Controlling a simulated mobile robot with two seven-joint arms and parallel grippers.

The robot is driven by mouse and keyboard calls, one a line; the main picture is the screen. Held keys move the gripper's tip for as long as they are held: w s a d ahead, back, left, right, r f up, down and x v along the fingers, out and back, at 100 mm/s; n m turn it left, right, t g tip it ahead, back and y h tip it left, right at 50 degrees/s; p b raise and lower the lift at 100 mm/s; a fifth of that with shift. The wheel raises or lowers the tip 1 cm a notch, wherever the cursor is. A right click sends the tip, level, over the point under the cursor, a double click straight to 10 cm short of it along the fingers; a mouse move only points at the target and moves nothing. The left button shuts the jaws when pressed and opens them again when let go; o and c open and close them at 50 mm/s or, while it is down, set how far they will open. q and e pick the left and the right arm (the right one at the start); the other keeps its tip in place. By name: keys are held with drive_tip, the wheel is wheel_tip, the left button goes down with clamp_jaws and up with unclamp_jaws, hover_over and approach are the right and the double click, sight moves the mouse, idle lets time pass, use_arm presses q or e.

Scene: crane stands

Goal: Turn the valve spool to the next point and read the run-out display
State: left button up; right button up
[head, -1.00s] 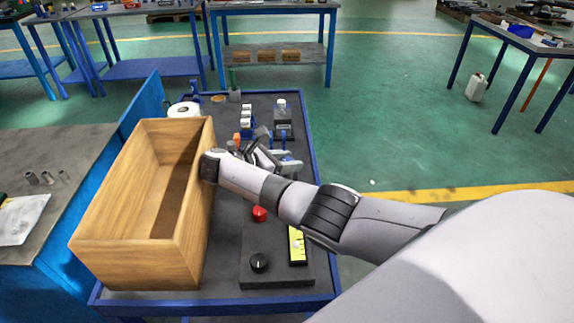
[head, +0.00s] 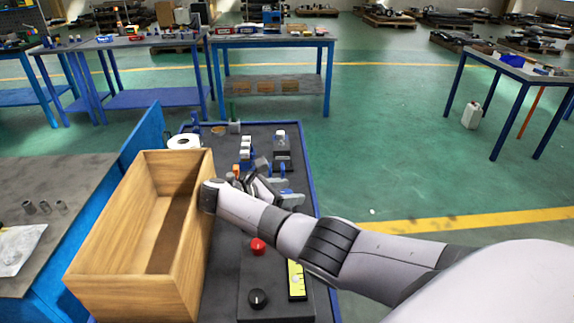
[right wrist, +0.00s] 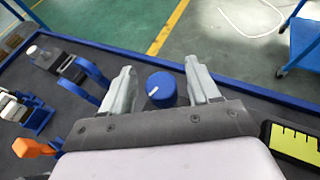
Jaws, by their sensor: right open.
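My right gripper (right wrist: 161,90) is open over the cart. In the right wrist view a blue knob (right wrist: 163,92) with a white mark shows between its two fingers, with a gap on each side. In the head view the same gripper (head: 282,193) is partly hidden by my forearm. A yellow-green panel with dark marks (head: 296,279), possibly the display, lies on a dark base; it also shows in the right wrist view (right wrist: 297,141). I cannot read a value on it. I cannot clearly make out the valve spool. My left gripper is not in view.
A wooden box (head: 130,293) fills the cart's left side. A red knob (head: 258,246) and a black knob (head: 257,298) are near my forearm. Blue brackets (right wrist: 88,75), a clear-topped device (head: 282,150) and a white roll (head: 184,142) stand farther back.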

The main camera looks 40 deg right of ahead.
sight(287, 193)
wheel_tip(287, 193, up, 19)
drive_tip(key=p, duration=0.5)
drive_tip(key=shift+r, duration=0.2)
